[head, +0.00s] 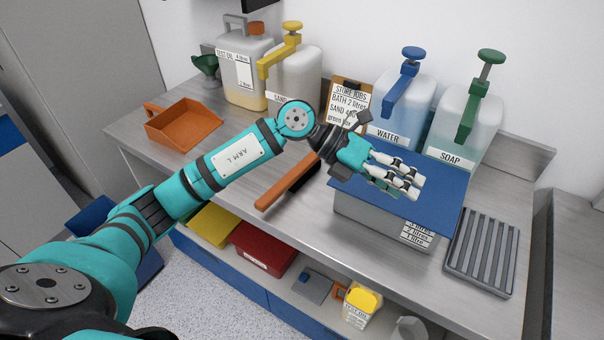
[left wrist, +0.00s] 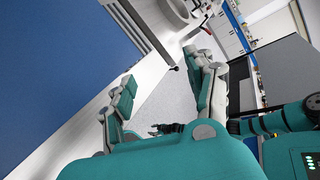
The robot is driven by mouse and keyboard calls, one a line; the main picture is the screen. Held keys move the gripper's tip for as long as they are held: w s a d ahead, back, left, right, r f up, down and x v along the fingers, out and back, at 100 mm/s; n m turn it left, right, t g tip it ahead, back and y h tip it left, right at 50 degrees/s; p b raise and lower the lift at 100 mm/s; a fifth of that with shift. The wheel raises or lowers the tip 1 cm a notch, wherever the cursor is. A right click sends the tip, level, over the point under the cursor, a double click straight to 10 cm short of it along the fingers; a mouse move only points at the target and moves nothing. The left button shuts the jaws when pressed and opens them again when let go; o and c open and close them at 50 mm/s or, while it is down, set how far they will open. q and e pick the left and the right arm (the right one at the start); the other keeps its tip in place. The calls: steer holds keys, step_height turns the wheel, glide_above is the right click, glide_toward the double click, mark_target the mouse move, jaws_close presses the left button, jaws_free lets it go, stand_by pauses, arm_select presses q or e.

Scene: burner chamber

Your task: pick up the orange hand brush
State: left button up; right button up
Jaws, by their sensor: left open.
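The orange hand brush (head: 283,183) lies on the steel worktop in the head view, left of the grey box. Its orange handle points toward the front edge, and its dark bristles show along the right side; its far end is partly hidden by my left arm. My left gripper (head: 408,181) is open and empty above the blue lid, to the right of the brush and apart from it.
The grey box with a blue lid (head: 436,188) stands near the front edge, beside a ribbed grey tray (head: 482,252). An orange dustpan (head: 184,125) lies at the left. Water (head: 404,110) and soap (head: 466,125) containers stand behind. A lower shelf holds a red box (head: 262,250).

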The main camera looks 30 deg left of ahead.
arm_select(q)
steer(key=w+a+f+y, duration=0.1)
steer(key=w+a+y, duration=0.1)
steer(key=a+y, duration=0.35)
steer(key=w+a+f+y, duration=0.1)
steer(key=a+f+y, duration=0.1)
steer(key=a, duration=0.6)
steer(key=n+g+y+p, duration=0.1)
steer(key=n+y+p, duration=0.1)
steer(key=y+p, duration=0.3)
glide_above(277, 188)
steer(key=b, duration=0.1)
steer(key=shift+y, duration=0.25)
step_height(277, 188, down, 8)
steer(key=shift+r, duration=0.15)
steer(key=shift+w+f, duration=0.1)
steer(key=shift+f, duration=0.45)
steer(key=shift+f+p, duration=0.3)
steer(key=shift+f, duration=0.05)
step_height(277, 188, down, 4)
steer(key=shift+r+p, duration=0.2)
steer(key=shift+p, duration=0.75)
steer(key=shift+f, duration=0.45)
jaws_close()
